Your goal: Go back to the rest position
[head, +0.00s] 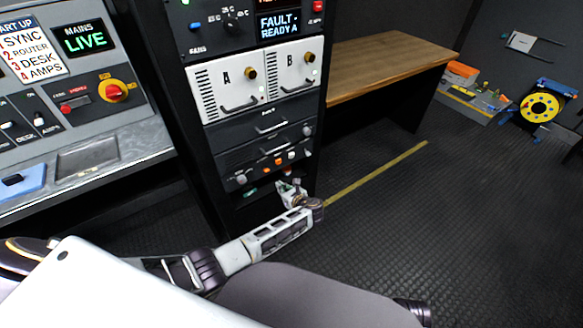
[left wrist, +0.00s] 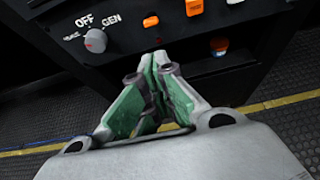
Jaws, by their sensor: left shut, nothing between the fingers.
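My left gripper (head: 287,186) is in front of the lower part of the black equipment rack (head: 195,100). In the left wrist view its green-padded fingers (left wrist: 156,75) meet at the tips, shut with nothing between them. The fingertips point at the dark panel with the OFF/GEN knob (left wrist: 95,40) and a row of small switches and lamps. I cannot tell whether the tips touch the panel. My right gripper is not in view.
A control desk (head: 70,140) with a red-yellow rotary switch (head: 115,91) stands left. A wooden bench (head: 385,60) is right of the rack. A yellow cable reel (head: 540,106) stands at the far right. The floor (head: 430,220) on the right is clear, with a yellow line.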

